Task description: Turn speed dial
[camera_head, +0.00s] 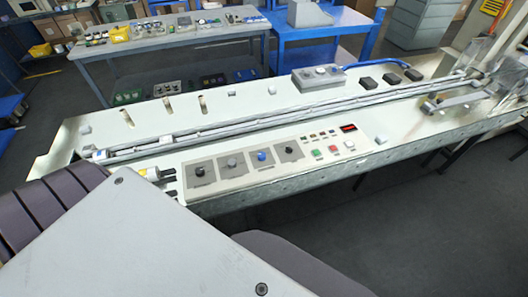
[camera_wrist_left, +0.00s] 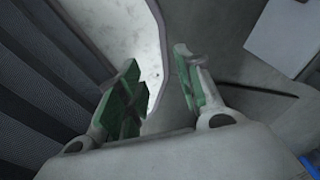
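The control panel (camera_head: 275,158) lies along the near edge of the long machine in the head view. It carries a row of knobs on grey plates: a dark knob (camera_head: 200,171), a grey knob (camera_head: 231,163), a blue knob (camera_head: 262,156) and another dark knob (camera_head: 290,149). Their labels are too small to read, so I cannot tell which is the speed dial. My left gripper (camera_wrist_left: 157,65) is open and empty in the left wrist view, its green-padded fingers apart. It is not clearly seen in the head view. My right gripper is not in view.
A grey box (camera_head: 319,77) stands on the machine's far side.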

